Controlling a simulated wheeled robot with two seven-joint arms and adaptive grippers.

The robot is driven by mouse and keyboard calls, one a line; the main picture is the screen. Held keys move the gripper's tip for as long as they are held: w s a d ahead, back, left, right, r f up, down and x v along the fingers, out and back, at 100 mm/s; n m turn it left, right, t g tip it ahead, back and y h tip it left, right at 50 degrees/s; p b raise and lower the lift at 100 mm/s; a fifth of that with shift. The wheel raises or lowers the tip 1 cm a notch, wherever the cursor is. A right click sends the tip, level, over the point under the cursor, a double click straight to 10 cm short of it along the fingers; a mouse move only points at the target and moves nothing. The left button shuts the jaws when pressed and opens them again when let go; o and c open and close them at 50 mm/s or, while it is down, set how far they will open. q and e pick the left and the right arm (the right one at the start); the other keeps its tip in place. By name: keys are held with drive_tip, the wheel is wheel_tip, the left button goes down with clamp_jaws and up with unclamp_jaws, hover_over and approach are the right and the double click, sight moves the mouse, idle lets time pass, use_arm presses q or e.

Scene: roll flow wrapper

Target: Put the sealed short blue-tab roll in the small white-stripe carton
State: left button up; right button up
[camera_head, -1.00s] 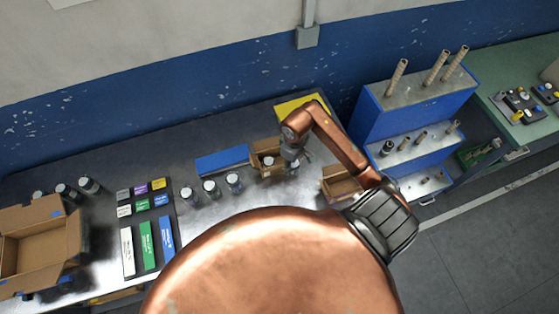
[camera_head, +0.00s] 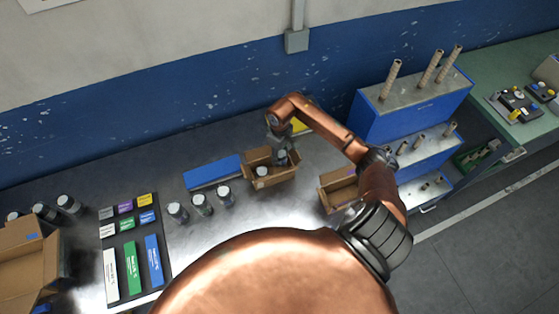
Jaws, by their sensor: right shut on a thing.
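My right gripper (camera_head: 279,142) points down over a small open brown carton (camera_head: 275,180) at the middle of the bench. It is shut on a dark short roll (camera_head: 281,157), which is at the carton's right part, at or inside its opening. The roll's tab colour is too small to tell. Another pale-topped roll (camera_head: 262,172) shows in the carton's left part. No white stripe can be made out on this carton. A second small brown carton (camera_head: 335,198) stands to the right, partly behind my arm. My left gripper is out of view.
Three short rolls (camera_head: 201,204) stand in a row left of the carton, before a blue block (camera_head: 212,172). Coloured labelled blocks (camera_head: 131,264) lie farther left, with a large open box (camera_head: 20,265) at the edge. A blue stepped rack (camera_head: 413,120) stands right.

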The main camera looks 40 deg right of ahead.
sight(280, 161)
drive_tip(key=shift+w+d+f, duration=0.15)
drive_tip(key=shift+w+f, duration=0.1)
drive_tip(key=shift+f, duration=0.1)
drive_tip(key=shift+f+p, duration=0.35)
drive_tip(key=shift+f, duration=1.1)
drive_tip(key=shift+s+f, duration=0.1)
drive_tip(key=shift+f, duration=0.45)
drive_tip(key=o, duration=0.9)
drive_tip(key=shift+o, duration=0.3)
wheel_tip(280, 161, up, 13)
drive_tip(key=shift+r+b, duration=0.1)
drive_tip(key=shift+b, duration=0.35)
